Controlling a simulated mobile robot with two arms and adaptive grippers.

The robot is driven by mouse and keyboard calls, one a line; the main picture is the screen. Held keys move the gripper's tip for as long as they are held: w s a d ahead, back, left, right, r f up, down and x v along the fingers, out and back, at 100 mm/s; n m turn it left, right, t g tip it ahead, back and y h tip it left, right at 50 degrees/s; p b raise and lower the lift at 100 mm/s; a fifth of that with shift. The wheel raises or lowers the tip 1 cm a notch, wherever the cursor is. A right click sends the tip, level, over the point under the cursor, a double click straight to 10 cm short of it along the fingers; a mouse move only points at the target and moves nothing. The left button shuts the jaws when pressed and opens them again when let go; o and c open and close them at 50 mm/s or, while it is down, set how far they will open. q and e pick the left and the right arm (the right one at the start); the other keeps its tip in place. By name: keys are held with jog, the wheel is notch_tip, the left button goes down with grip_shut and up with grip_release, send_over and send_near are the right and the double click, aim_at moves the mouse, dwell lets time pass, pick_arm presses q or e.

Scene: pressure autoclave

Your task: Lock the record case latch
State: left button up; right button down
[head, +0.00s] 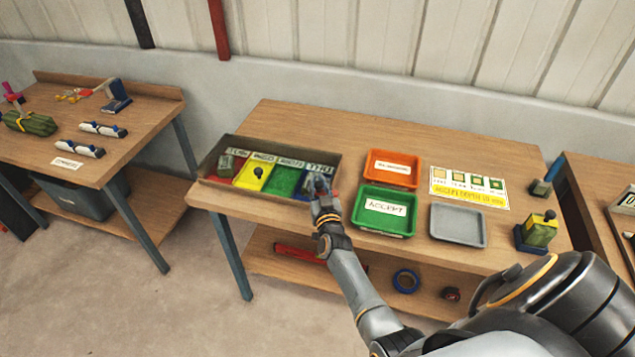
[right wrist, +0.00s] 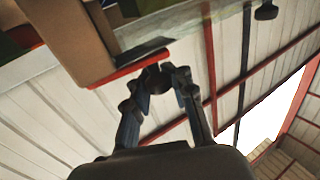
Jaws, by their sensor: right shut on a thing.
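A shallow brown open-topped case (head: 213,161) sits at the left end of the middle table, with labelled coloured sections inside. I take it for the record case; its latch cannot be made out in the head view. My right gripper (head: 322,190) is at the case's right end and covers that corner. In the right wrist view my right gripper (right wrist: 165,73) is shut on a small dark piece beside a red strip (right wrist: 128,68) on the edge of a brown body. The fingers hide most of the piece; I cannot tell if it is the latch. My left gripper is not in view.
Right of the case stand an orange tray (head: 390,156), a green tray (head: 362,217) labelled ACCEPT and a grey tray (head: 458,239). A printed card (head: 470,201) lies behind the grey tray. A green-and-blue stamp-like block (head: 537,232) stands at the right edge.

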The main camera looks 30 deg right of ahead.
aim_at(321, 187)
jog(key=shift+d+m+h, duration=0.25)
jog(key=shift+m+h, duration=0.05)
jog(key=shift+h, duration=0.1)
dwell(1.8)
jog(key=c, duration=1.1)
grip_release()
jog(key=shift+g, duration=0.3)
jog(key=shift+c, duration=0.2)
jog(key=shift+s+a, duration=0.25)
jog(key=shift+s, duration=0.05)
jog(key=v, duration=0.7)
jog(key=shift+d, duration=0.15)
jog(key=shift+f, duration=0.1)
jog(key=shift+c, duration=0.2)
